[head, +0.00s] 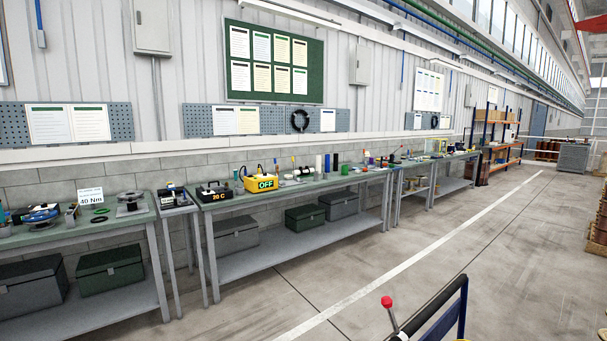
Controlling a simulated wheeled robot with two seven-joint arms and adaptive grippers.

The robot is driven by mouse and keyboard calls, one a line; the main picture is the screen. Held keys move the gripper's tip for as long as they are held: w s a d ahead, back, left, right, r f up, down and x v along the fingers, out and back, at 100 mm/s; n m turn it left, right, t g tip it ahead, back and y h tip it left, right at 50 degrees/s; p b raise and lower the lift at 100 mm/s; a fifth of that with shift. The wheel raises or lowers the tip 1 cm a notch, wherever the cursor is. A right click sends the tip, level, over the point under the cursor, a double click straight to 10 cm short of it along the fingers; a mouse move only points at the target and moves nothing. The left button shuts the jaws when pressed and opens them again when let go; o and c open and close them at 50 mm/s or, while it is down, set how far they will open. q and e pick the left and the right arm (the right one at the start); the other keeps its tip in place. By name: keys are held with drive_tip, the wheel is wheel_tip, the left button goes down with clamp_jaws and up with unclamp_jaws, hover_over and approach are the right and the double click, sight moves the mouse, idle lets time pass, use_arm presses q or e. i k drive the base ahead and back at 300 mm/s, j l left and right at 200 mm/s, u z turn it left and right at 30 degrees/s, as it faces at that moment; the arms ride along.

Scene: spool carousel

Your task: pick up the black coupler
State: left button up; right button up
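I cannot pick out the black coupler for certain. Several small dark items lie on the long green-topped workbench (225,199) along the wall, too small to tell apart. Neither of my grippers is in the head view.
A black box marked 20 C (214,194) and a yellow box marked OFF (261,184) stand on the workbench. A nearer bench (60,237) at left holds spools. Dark bins (236,236) sit on the lower shelves. A red-knobbed lever (388,303) stands at the bottom. Open floor (380,250) lies right of the benches.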

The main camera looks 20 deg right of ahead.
sight(305, 172)
drive_tip(key=i+j+u, duration=0.2)
drive_tip(key=i, duration=0.25)
drive_tip(key=i+j+u, duration=0.2)
drive_tip(key=i+j, duration=0.15)
drive_tip(key=i+j+z, duration=0.15)
drive_tip(key=i, duration=0.3)
drive_tip(key=i+z, duration=0.2)
drive_tip(key=i, duration=0.25)
drive_tip(key=i+z, duration=1.15)
drive_tip(key=i, duration=0.15)
drive_tip(key=i+z, duration=0.45)
drive_tip(key=i, duration=0.55)
drive_tip(key=i+j, duration=0.1)
drive_tip(key=i, duration=0.5)
drive_tip(key=i+z, duration=0.15)
drive_tip(key=i, duration=0.5)
drive_tip(key=i+j, duration=0.2)
drive_tip(key=i, duration=0.45)
drive_tip(key=l+z, duration=0.05)
